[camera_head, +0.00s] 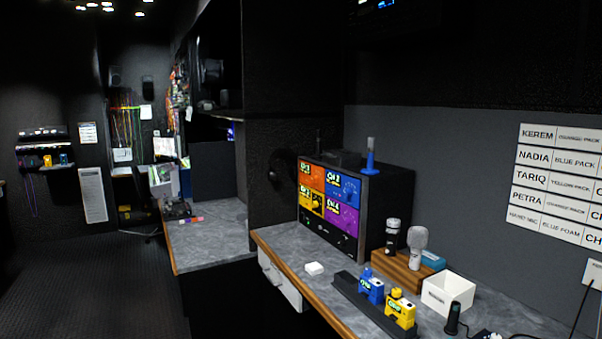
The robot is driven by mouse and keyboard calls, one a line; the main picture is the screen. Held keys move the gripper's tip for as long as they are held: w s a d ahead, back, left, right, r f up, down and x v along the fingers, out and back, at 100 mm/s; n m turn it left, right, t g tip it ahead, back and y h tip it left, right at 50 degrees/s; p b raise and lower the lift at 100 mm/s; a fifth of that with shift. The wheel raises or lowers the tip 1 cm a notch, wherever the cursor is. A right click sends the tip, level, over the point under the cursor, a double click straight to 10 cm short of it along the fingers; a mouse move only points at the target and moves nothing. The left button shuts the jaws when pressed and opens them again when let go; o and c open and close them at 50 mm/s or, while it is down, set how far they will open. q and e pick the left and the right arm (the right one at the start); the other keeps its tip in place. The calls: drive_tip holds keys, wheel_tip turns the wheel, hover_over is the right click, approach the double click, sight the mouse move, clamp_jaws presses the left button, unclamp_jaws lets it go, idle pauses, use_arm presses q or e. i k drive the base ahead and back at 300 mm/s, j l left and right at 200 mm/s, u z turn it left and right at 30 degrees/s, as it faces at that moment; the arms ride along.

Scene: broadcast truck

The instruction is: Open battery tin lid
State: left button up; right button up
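I cannot clearly make out a battery tin with a lid. A small teal box (433,260) lies behind the wooden microphone block on the grey counter; it is partly hidden, and I cannot tell whether it is the tin. An open-topped white box (447,293) with a small, unreadable label stands at the right. Neither of my grippers is in view.
The counter (290,244) has a wooden edge. A black rack (329,206) with coloured panels stands on it. A dark charging strip (351,289) holds a blue pack (371,288) and a yellow pack (400,309). Two microphones stand in a wooden block (402,272). The floor at left is clear.

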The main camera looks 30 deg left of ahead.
sight(341, 154)
drive_tip(key=u, duration=0.9)
drive_tip(key=z, duration=0.2)
drive_tip(key=i+j+z, duration=0.3)
drive_tip(key=j+z, duration=0.25)
drive_tip(key=i+j+z, duration=0.3)
drive_tip(key=j, duration=0.15)
drive_tip(key=k, duration=0.1)
